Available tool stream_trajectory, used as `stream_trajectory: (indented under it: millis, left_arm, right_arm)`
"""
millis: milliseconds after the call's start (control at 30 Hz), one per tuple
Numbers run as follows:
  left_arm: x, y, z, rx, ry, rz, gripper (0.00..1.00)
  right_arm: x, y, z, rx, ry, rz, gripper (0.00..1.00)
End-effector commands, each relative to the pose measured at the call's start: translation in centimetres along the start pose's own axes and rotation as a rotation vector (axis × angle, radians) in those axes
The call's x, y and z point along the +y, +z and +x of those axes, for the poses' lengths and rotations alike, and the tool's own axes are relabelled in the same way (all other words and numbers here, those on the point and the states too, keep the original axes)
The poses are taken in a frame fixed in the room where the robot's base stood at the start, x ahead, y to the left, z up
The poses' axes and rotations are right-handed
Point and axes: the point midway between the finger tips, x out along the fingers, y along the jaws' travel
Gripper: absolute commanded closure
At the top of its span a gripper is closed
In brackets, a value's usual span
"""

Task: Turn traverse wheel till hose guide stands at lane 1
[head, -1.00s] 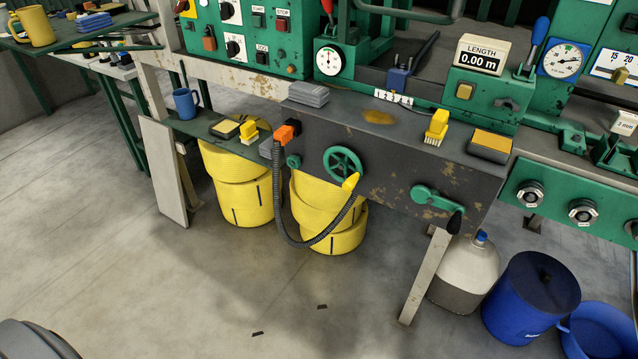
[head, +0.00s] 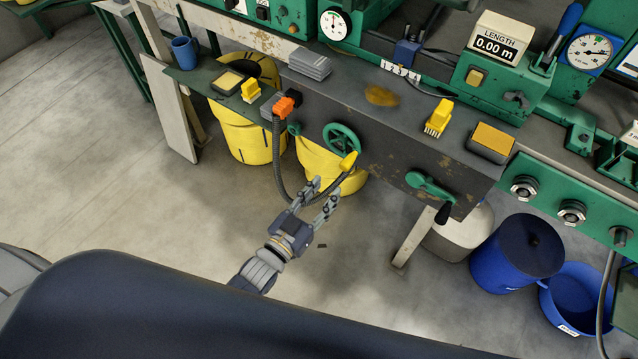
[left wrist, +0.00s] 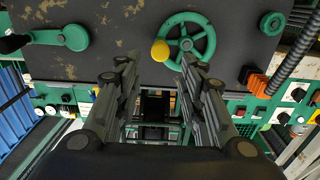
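The traverse wheel (head: 342,139) is a green spoked handwheel with a yellow knob (head: 349,160) on the dark front panel. In the left wrist view the wheel (left wrist: 187,44) is at top centre, its yellow knob (left wrist: 160,50) at its left rim. My left gripper (head: 322,192) is open and empty, below the wheel and apart from it, fingers pointing toward it. In the left wrist view its fingers (left wrist: 157,72) stand apart below the wheel. The blue hose guide (head: 406,51) stands behind the white lane scale (head: 400,71); I cannot tell its exact lane. My right gripper is not shown.
A black hose (head: 277,160) with an orange connector (head: 285,106) hangs left of the wheel and loops below it. A green crank (head: 430,186) sits to the right. Yellow bins (head: 250,138) stand underneath. A yellow brush (head: 439,118) lies on the ledge.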

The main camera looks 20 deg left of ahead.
Motion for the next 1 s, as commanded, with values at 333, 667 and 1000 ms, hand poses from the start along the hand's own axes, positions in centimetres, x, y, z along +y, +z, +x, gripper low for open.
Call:
stream_trajectory:
  millis: [333, 667, 1000]
  left_arm:
    - [0.0, 0.3, 2.9, 0.000, -0.001, -0.001, 0.63]
    - [0.0, 0.3, 6.2, -0.001, 0.000, -0.001, 0.63]
    - [0.0, 0.2, 8.5, -0.002, -0.001, -0.001, 0.63]
  right_arm:
    - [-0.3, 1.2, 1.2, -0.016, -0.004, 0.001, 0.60]
    - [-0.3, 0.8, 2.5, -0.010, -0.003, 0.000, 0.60]
    - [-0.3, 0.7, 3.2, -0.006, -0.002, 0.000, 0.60]
